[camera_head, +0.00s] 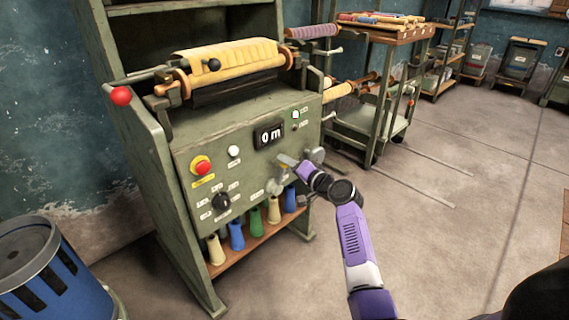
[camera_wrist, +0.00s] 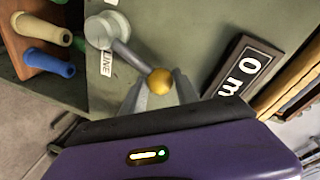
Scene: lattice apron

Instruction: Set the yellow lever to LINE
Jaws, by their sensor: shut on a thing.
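The yellow lever shows in the wrist view as a grey arm ending in a yellow ball knob (camera_wrist: 160,81). Its arm runs from a round pale hub (camera_wrist: 107,28) on the green panel. A white LINE label (camera_wrist: 106,62) sits close beside the hub. My gripper (camera_wrist: 162,88) has its grey fingers on either side of the knob and is shut on it. In the head view my gripper (camera_head: 288,161) is at the lower right of the panel and hides the knob. Other labels near the lever are hidden or too small to read.
The panel carries a display (camera_head: 268,135) reading 0 m, a red button (camera_head: 201,166), a white button (camera_head: 234,151) and a black dial (camera_head: 221,202). Several bobbins (camera_head: 256,221) stand on the shelf below. A blue bin (camera_head: 55,270) is at left.

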